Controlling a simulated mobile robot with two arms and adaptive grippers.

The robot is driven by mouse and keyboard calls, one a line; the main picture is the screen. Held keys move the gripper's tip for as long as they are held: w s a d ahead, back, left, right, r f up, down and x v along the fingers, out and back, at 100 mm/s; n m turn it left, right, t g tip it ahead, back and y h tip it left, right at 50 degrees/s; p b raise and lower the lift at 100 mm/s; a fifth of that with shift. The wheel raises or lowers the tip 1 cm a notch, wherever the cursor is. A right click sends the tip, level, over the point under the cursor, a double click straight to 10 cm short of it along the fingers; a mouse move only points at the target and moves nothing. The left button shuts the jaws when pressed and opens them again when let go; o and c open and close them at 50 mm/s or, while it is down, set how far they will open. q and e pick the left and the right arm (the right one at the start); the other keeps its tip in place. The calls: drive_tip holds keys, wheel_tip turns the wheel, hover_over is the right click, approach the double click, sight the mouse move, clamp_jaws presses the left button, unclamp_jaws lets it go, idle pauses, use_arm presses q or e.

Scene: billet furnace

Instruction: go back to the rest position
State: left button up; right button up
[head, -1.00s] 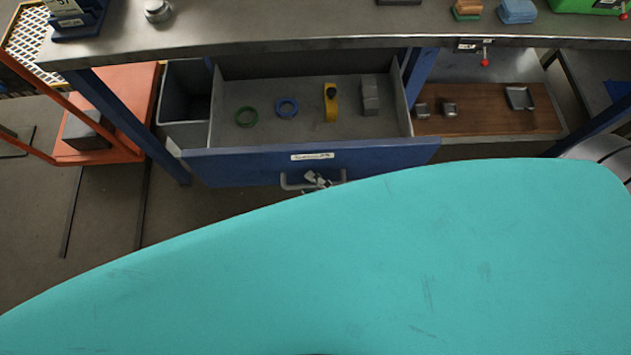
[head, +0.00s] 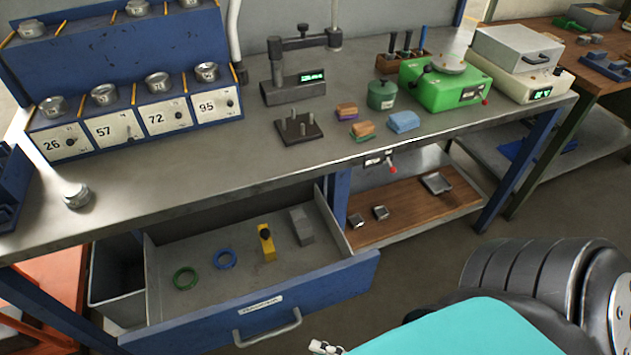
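In the head view, a small pale metal piece (head: 325,347) shows at the bottom edge, just below the drawer handle. It looks like part of one of my grippers, probably the right; the rest is hidden or cut off, so I cannot tell if it is open or shut. It appears apart from the handle. My dark ribbed arm (head: 540,285) stands at the lower right beside my turquoise cover (head: 475,330). No left arm or left gripper shows.
The blue drawer (head: 255,312) is open below the workbench (head: 215,185), holding a green ring (head: 185,279), a blue ring (head: 225,258), a yellow item (head: 267,243) and a grey block (head: 301,226). Clear floor (head: 415,265) lies right of the drawer.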

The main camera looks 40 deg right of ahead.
idle(0.4)
drive_tip(key=s+d+f+m+g+h, duration=0.25)
drive_tip(key=f+m, duration=0.35)
drive_tip(key=f, duration=0.7)
drive_tip(key=s+d+f+m+g+h, duration=0.1)
drive_tip(key=d+f+m+g+h, duration=0.4)
drive_tip(key=f, duration=0.7)
drive_tip(key=s+f+m+g, duration=0.5)
drive_tip(key=s+f+m, duration=0.3)
drive_tip(key=s+f, duration=0.3)
drive_tip(key=shift+m+g+h, duration=0.35)
drive_tip(key=shift+m, duration=0.05)
